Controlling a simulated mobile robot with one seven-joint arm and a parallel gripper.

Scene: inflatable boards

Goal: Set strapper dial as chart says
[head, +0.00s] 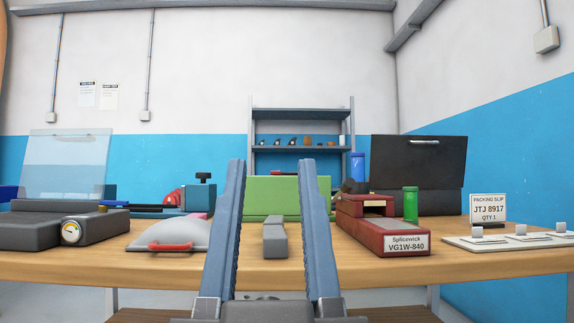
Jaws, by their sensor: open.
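A round white dial face (71,232) with a brass rim and small marks sits on the front of a dark grey machine (28,232) at the left; its reading is too small to tell. I cannot tell whether this machine is the strapper. Two small printed sheets hang on the back wall, a left sheet (87,95) and a right sheet (109,97); their text is unreadable, and I cannot tell whether either is the chart. My gripper (271,167) is open and empty, its two long blue-grey fingers pointing forward at the front middle of the bench, apart from the dial.
The wooden bench (350,262) also holds a grey lid with red handle (168,240), a green block (270,208), a grey block (274,238), a red Splicevick machine (390,238), a green cylinder (410,203), a packing slip sign (488,207) and a white switch panel (510,241).

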